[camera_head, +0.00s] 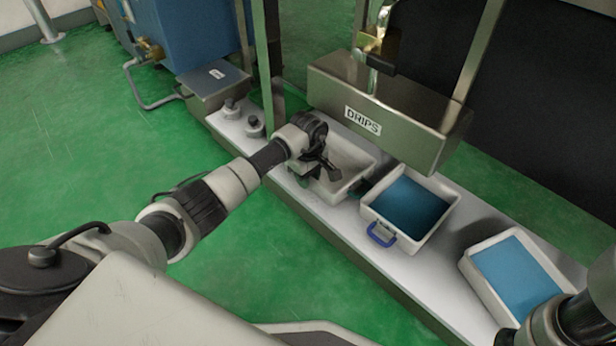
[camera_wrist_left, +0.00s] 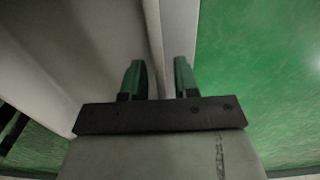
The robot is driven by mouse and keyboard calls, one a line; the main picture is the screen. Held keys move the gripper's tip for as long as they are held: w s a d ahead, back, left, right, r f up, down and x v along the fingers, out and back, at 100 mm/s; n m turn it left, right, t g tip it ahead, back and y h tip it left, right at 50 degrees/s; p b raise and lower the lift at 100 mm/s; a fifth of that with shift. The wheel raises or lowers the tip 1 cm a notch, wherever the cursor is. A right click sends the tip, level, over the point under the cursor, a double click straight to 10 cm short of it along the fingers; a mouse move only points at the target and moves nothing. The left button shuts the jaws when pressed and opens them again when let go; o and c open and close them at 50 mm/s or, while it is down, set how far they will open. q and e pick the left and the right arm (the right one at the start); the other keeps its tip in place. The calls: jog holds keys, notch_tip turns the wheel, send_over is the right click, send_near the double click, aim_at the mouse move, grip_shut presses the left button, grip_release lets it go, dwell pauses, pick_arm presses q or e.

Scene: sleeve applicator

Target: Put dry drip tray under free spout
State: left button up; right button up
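The dry drip tray (camera_head: 352,160) is pale, has no blue in it, and sits on the white shelf below the metal box labelled DRIPS (camera_head: 390,112). My left gripper (camera_head: 318,172) is over its left end and hides part of it. In the left wrist view the two fingers (camera_wrist_left: 159,75) are apart, with a pale wall or rim (camera_wrist_left: 155,40) showing between them; contact cannot be told.
Another blue-filled tray (camera_head: 475,280) sits further right on the shelf (camera_head: 345,225), close to my right arm. A brass tap (camera_head: 374,48) is above the DRIPS box. Green floor (camera_head: 90,150) is clear at left.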

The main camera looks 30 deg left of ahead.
pick_arm(q)
notch_tip(320, 180, up, 7)
jog(key=p, duration=0.4)
jog(key=shift+r+p, duration=0.1)
jog(key=shift+p, duration=0.2)
dwell(0.8)
